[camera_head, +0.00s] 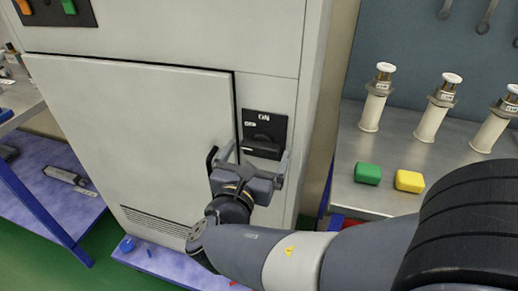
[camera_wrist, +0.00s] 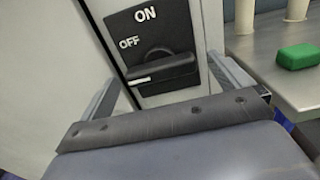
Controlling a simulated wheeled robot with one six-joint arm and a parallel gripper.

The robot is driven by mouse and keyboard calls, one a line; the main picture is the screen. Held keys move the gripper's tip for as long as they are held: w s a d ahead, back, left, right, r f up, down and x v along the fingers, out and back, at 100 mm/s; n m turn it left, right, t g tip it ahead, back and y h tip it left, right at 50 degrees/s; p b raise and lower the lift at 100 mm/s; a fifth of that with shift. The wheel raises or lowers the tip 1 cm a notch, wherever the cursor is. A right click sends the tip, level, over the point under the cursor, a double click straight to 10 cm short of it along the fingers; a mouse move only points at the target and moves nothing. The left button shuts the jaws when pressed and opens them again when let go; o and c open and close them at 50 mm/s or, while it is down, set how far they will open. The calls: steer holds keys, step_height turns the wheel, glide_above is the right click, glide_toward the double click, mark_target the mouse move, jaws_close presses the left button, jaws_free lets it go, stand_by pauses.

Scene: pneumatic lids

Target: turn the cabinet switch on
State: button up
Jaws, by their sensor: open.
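The cabinet switch (camera_head: 264,134) is a black plate on the grey cabinet's front, right of the door. In the wrist view the switch plate (camera_wrist: 182,22) has ON at the top and OFF at the left. Its dark handle (camera_wrist: 165,69) lies nearly level, with the white mark at its left end, on the OFF side. My gripper (camera_head: 254,158) is open in front of the lower part of the switch. Contact with the plate cannot be told.
The cabinet door (camera_head: 130,120) is shut, with a black pull (camera_head: 212,160) just left of my gripper. At right, a metal table (camera_head: 345,180) holds a green block (camera_head: 367,173), a yellow block (camera_head: 409,181) and white cylinders (camera_head: 375,100). A blue-framed shelf (camera_head: 45,215) stands at left.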

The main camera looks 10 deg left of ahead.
steer(key=shift+w, duration=0.5)
steer(key=shift+c, duration=0.6)
steer(key=c, duration=0.9)
steer(key=shift+o, duration=0.2)
